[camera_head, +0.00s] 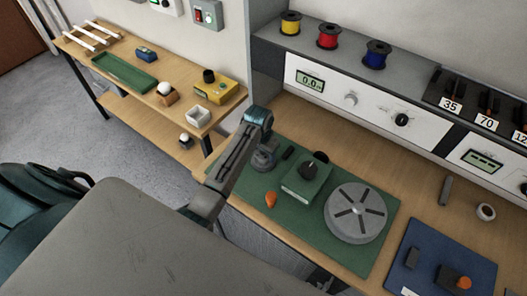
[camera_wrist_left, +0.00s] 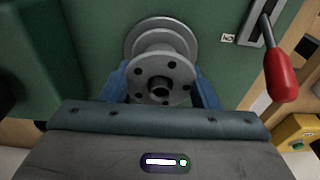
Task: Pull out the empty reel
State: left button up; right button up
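A bare grey metal reel (camera_wrist_left: 161,78) with two round flanges and no wire on it shows in the left wrist view, against a green surface. My left gripper (camera_wrist_left: 160,84) has one blue finger on each side of the reel's near flange. The fingertips are partly hidden by the flange, so I cannot tell whether they press on it. The reel is not clear there. My right gripper is not in view.
A lever with a red handle (camera_wrist_left: 279,75) stands close to the right of the reel. On the mat are a green box (camera_head: 305,181), an orange piece (camera_head: 271,199) and a grey slotted disc (camera_head: 355,213). Yellow, red and blue spools (camera_head: 376,54) stand on the shelf.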

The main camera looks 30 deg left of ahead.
pick_arm(q)
jog(key=c, duration=0.5)
jog(key=shift+o, duration=0.2)
jog(key=shift+r, duration=0.1)
jog(key=shift+r, duration=3.9)
jog(key=shift+r, duration=2.5)
